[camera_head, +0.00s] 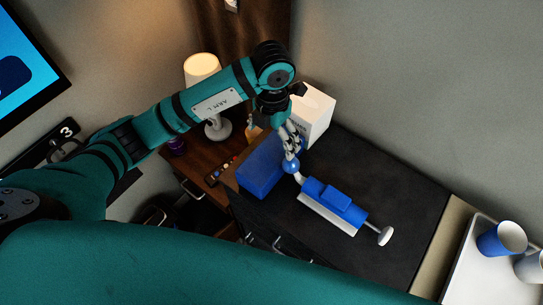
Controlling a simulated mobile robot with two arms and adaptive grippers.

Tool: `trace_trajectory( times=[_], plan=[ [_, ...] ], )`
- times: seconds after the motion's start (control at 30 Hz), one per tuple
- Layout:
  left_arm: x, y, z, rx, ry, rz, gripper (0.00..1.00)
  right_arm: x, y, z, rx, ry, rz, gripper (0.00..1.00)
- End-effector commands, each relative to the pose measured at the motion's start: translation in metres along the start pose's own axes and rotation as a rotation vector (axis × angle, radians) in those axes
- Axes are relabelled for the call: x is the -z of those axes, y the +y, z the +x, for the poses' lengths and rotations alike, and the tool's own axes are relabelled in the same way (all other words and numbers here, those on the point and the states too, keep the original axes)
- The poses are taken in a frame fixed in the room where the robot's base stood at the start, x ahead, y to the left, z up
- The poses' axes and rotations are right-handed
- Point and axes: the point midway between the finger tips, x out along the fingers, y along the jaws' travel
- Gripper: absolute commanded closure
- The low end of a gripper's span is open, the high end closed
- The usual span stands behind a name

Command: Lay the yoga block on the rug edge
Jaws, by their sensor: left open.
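A blue box-shaped thing (262,168) stands on the dark top (390,215), near its left edge. It may be the yoga block, but I cannot tell for sure. My left gripper (289,145) is open and points down just right of this blue thing. From this angle I cannot tell whether they touch. No rug edge can be made out. My right gripper is not in view.
A blue and white device (335,205) lies right of the blue box. A white box (314,115) stands behind the gripper. A lit lamp (203,75) stands on a wooden desk. A white tray (480,265) with cups (500,240) is at right.

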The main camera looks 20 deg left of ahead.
Motion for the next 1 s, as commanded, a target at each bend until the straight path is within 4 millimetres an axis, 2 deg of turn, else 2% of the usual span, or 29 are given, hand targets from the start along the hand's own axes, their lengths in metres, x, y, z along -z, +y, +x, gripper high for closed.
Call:
trace_trajectory(
  times=[0.03,0.2,0.3,0.37,0.53,0.7,0.97,1.0],
  plan=[
    [0.002,0.000,0.007,0.002,0.005,0.000,0.02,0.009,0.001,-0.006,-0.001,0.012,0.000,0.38],
    [0.000,0.000,0.029,0.001,0.001,0.001,0.02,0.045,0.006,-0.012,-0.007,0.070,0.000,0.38],
    [0.001,0.000,0.034,0.001,0.001,0.002,0.02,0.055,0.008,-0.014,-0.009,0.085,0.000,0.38],
    [0.000,0.000,0.038,0.001,0.001,0.000,0.02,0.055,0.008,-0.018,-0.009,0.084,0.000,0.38],
    [0.001,0.002,0.060,0.002,0.006,0.000,0.02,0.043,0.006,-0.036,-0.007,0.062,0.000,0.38],
    [0.000,0.003,0.082,0.001,0.001,0.001,0.02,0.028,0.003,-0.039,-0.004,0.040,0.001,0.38],
    [-0.001,0.003,0.086,0.001,-0.002,0.003,0.02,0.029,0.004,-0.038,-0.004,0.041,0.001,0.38],
    [-0.001,0.003,0.086,0.001,-0.002,0.003,0.06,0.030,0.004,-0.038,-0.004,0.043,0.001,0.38]
  ],
)
